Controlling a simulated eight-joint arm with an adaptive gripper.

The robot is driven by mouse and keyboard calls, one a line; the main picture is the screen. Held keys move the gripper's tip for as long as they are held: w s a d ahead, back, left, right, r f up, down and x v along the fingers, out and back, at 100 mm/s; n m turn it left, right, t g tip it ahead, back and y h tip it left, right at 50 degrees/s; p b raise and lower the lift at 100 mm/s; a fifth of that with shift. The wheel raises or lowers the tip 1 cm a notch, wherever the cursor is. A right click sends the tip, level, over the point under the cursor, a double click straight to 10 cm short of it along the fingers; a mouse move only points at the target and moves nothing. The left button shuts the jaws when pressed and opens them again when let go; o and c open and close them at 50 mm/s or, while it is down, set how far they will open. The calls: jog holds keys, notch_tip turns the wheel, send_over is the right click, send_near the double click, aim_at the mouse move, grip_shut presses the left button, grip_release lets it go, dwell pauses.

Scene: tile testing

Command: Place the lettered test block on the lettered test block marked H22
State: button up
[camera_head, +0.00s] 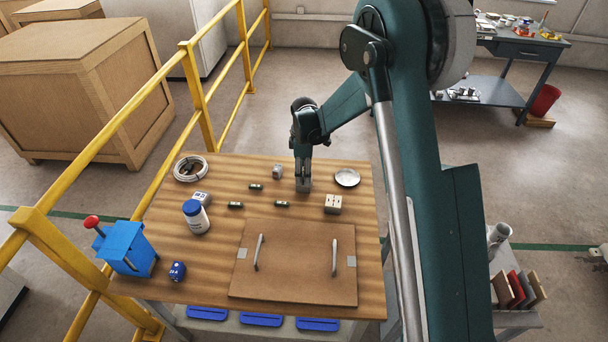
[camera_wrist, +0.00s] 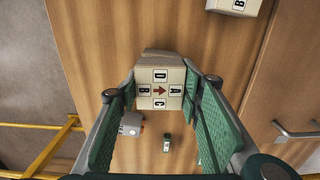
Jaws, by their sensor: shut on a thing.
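My gripper (camera_head: 303,176) is shut on a pale lettered test block (camera_head: 304,187) over the far part of the wooden table. A second pale lettered block (camera_head: 333,204) stands to the right and nearer. This block also shows at the top of the wrist view (camera_wrist: 238,5), cut off, with a letter B. No H22 mark is readable.
A yellow railing (camera_head: 202,105) runs along the left.

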jog(key=shift+f, duration=0.2)
jog(key=o, duration=1.1)
jog(key=shift+r, duration=0.1)
notch_tip(320, 180, up, 12)
jog(key=shift+r+p, duration=0.1)
jog(key=shift+p, duration=0.95)
